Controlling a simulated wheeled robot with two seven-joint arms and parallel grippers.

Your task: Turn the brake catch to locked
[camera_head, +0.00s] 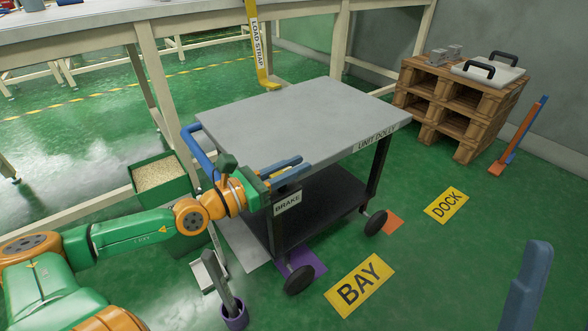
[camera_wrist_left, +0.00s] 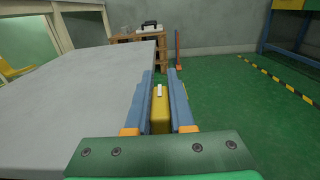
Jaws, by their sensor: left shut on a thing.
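The grey-topped dolly (camera_head: 300,115), marked UNIT DOLLY, stands in the middle of the head view. Its BRAKE label (camera_head: 287,203) is on the near side, just below my left gripper (camera_head: 300,165). In the left wrist view, a yellow piece with a white mark, apparently the brake catch (camera_wrist_left: 159,112), sits between the blue fingers of my left gripper (camera_wrist_left: 160,75), which is shut on it beside the dolly's edge.
A blue handle (camera_head: 200,150) is on the dolly's left end. A green bin (camera_head: 160,180) stands left of it. A pallet stack (camera_head: 455,100) stands at the back right. The green floor between is mostly clear.

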